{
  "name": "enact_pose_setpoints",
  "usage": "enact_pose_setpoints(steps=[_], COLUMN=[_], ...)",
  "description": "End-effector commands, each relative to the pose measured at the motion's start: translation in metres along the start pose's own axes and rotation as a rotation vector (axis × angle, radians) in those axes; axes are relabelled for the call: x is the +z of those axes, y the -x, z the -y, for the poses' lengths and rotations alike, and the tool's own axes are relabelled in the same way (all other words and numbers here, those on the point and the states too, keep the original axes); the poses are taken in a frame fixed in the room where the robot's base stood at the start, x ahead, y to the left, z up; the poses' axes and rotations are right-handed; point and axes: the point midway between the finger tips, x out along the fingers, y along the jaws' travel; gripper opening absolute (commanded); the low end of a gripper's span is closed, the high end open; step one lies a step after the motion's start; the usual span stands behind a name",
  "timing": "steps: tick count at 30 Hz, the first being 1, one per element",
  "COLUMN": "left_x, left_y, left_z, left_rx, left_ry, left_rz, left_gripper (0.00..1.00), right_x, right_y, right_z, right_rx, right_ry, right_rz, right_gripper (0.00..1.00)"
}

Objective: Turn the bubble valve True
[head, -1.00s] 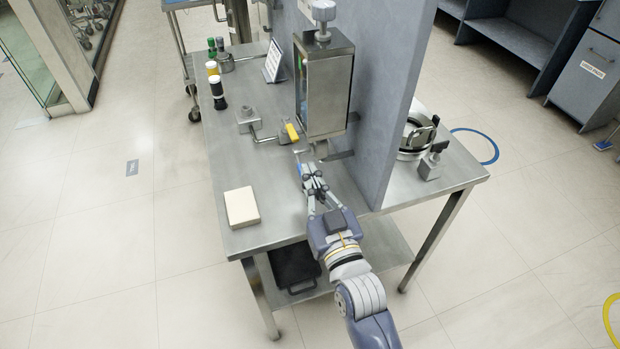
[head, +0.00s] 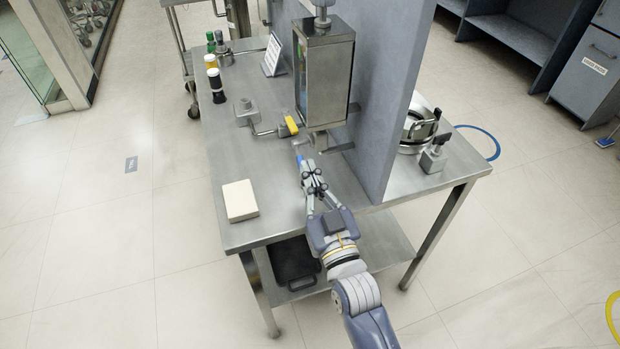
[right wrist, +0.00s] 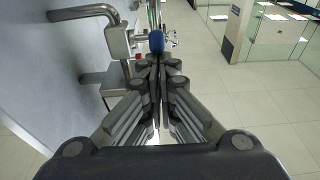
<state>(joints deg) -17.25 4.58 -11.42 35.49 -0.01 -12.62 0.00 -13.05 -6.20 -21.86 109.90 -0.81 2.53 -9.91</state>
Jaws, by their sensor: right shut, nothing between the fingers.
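A small blue valve handle (head: 300,159) sits below the tall metal column (head: 324,85) on the steel bench. A yellow valve handle (head: 291,124) is farther back, on a pipe beside the column. No label shows which is the bubble valve. My right gripper (head: 309,165) is shut and empty, with its tips right by the blue handle. In the right wrist view the blue handle (right wrist: 156,41) shows just beyond the shut fingertips (right wrist: 157,60); I cannot tell whether they touch. My left gripper is not in view.
A grey upright panel (head: 385,90) stands close to the right of the column and my right arm. A cream block (head: 240,201) lies at the front left of the bench. Bottles (head: 215,85) stand at the back left. The bench front between block and gripper is clear.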

Motion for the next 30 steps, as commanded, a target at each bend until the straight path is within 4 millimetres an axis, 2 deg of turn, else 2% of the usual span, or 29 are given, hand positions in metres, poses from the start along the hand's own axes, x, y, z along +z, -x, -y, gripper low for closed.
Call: enact_pose_setpoints(steps=[24,30], left_x=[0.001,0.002], left_y=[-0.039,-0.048], left_z=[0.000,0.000], left_rx=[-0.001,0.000], left_ry=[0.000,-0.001], left_rz=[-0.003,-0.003], left_gripper=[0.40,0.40], right_x=[0.010,0.014], right_y=[0.002,0.003], right_z=[0.001,0.000], right_rx=[-0.001,-0.001], right_ry=[-0.001,-0.001], right_rz=[-0.189,-0.187], right_gripper=[0.00,0.00])
